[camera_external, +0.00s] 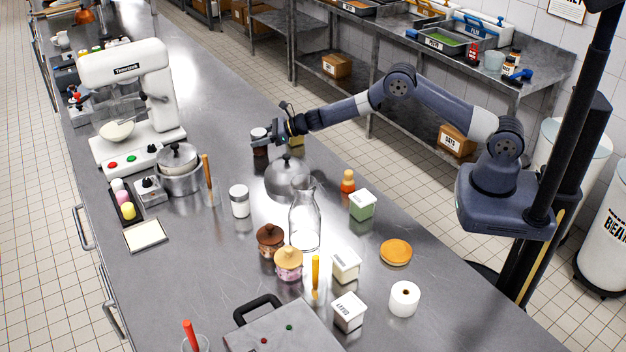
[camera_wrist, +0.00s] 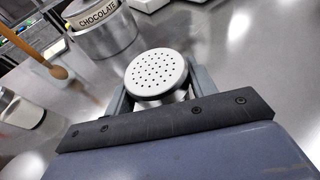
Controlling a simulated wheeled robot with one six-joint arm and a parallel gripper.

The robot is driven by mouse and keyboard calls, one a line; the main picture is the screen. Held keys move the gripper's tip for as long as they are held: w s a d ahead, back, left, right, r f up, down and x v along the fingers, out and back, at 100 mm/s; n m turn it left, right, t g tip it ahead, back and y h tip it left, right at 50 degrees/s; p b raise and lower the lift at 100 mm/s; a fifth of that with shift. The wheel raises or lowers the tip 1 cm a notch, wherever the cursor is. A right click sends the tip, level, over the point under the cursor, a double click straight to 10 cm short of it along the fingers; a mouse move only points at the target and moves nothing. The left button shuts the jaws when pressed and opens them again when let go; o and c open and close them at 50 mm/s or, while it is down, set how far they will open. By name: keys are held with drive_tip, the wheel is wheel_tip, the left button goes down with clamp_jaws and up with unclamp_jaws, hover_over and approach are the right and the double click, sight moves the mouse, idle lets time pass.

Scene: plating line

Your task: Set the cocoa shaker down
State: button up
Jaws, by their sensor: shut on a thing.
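The cocoa shaker (camera_external: 260,150) is a small dark jar with a pale metal lid. In the external view it is at my gripper (camera_external: 265,141), beyond the steel dome. In the wrist view its round perforated lid (camera_wrist: 157,73) faces the camera, between my two grey fingers, which are shut on it. The lid hides most of its body. The shaker looks roughly upright. I cannot tell whether its base touches the steel counter (camera_external: 215,270) or hangs just above it.
A steel dome (camera_external: 290,178), a glass carafe (camera_external: 305,222) and a white-filled jar (camera_external: 240,203) stand nearer the camera. A chocolate pot (camera_external: 180,178) stands left; its label shows in the wrist view (camera_wrist: 97,16). A white mixer (camera_external: 125,65) is further left. The counter behind the shaker looks clear.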

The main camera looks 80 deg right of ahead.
drive_tip(key=shift+f+b, duration=0.25)
drive_tip(key=shift+b, duration=0.05)
drive_tip(key=o, duration=1.1)
drive_tip(key=shift+c, duration=0.2)
drive_tip(key=shift+r+p, duration=0.2)
drive_tip(key=shift+p, duration=0.15)
drive_tip(key=shift+s, duration=0.2)
drive_tip(key=b+v, duration=0.4)
drive_tip(key=v, duration=0.7)
drive_tip(key=shift+s+r+b, duration=0.2)
drive_tip(key=shift+s+b, duration=0.1)
drive_tip(key=shift+d, duration=0.1)
